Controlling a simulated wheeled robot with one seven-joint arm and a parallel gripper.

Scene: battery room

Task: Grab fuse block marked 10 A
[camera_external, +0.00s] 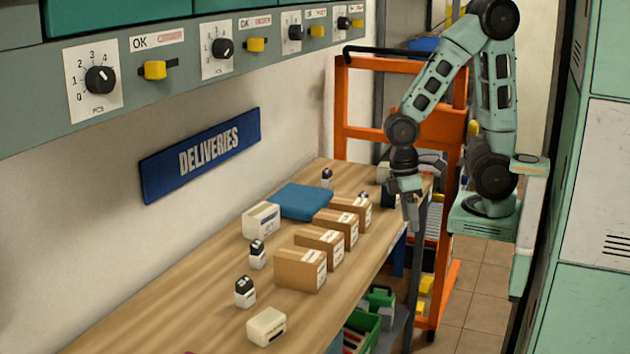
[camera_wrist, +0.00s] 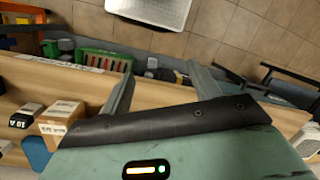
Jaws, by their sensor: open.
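In the wrist view, a small white fuse block (camera_wrist: 20,119) with a dark top lies at the left, beside a cardboard carton (camera_wrist: 60,115). Its label appears upside down and looks like 10 A, though it is small. In the external view, a fuse block (camera_external: 363,197) shows partly behind the farthest carton; this seems to be the same one. More dark-topped fuse blocks stand on the bench, at the back (camera_external: 327,178) and nearer (camera_external: 257,254) (camera_external: 245,292); their markings are unreadable. My gripper (camera_external: 411,226) is open and empty, pointing down by the bench's front edge; its fingers (camera_wrist: 160,72) show apart.
Several cardboard cartons (camera_external: 300,270) stand in a row on the wooden bench (camera_external: 170,300). A white box (camera_external: 262,220), a blue folded item (camera_external: 301,201) and a cream block (camera_external: 267,326) are nearby. Green bins (camera_external: 362,333) sit below. An orange rack (camera_external: 350,100) stands behind.

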